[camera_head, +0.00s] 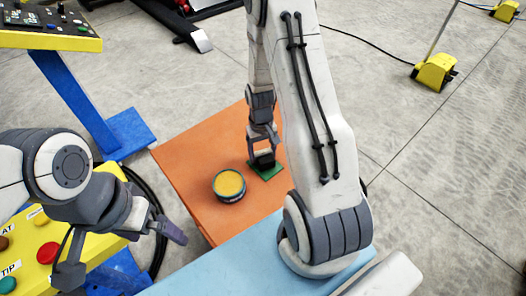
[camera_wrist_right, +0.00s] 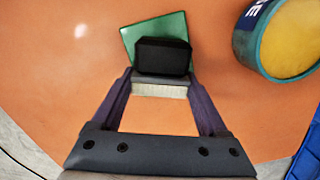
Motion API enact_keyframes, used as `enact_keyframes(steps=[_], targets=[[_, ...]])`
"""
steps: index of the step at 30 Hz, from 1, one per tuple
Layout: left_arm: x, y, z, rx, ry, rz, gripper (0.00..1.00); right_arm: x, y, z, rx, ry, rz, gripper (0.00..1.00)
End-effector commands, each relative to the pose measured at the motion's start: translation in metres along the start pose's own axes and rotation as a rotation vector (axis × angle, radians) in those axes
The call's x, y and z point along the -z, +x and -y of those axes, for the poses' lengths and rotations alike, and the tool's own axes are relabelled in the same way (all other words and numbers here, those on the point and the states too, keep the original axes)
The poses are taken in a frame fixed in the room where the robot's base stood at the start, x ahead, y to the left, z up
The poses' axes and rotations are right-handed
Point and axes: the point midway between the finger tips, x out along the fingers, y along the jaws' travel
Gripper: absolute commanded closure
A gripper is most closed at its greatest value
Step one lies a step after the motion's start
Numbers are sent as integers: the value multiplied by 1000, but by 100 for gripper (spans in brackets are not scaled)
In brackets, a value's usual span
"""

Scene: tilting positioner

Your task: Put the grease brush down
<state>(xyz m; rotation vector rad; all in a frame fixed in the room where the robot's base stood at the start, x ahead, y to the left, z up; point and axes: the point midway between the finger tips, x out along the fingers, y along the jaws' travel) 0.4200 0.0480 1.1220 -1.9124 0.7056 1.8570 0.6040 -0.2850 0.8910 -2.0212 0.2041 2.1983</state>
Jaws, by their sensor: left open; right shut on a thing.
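The grease brush shows in the right wrist view as a black block (camera_wrist_right: 163,56) with a pale bristle strip on its near side. My right gripper (camera_wrist_right: 162,80) is shut on it, one finger at each side. The brush is over a green square pad (camera_wrist_right: 133,40) on the orange table top; I cannot tell whether it touches the pad. In the head view my right gripper (camera_head: 262,146) points down at the dark brush (camera_head: 264,161) and the green pad (camera_head: 271,173). My left gripper (camera_head: 122,250) is open and empty, left of the table, its fingers wide apart.
A round tin of yellow grease (camera_head: 229,185) stands on the orange table (camera_head: 190,161), left of the pad; it also shows in the right wrist view (camera_wrist_right: 290,40). A light blue surface (camera_head: 240,262) lies at the front. A yellow panel with buttons (camera_head: 40,262) is at lower left.

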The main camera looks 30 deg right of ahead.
Motion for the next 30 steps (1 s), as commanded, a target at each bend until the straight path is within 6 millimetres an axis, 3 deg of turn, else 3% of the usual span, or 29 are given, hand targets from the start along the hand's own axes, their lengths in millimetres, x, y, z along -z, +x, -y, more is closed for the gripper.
enact_keyframes(steps=[11, 12, 13, 24, 30], targets=[[0, 4, 0, 0, 0, 0, 0, 1, 5, 0, 0, 0, -1, 68], [0, 3, 0, 0, 0, 0, 0, 1, 4, 0, 0, 0, -2, 12], [0, 2, 0, 0, 0, 0, 0, 1, 4, 0, 0, 0, -2, 0], [0, 1, 0, 0, 0, 0, 0, 1, -5, 0, 0, 0, -4, 0], [0, 8, 1, 0, 0, 0, 0, 3, -40, 0, -1, 0, -10, 0]])
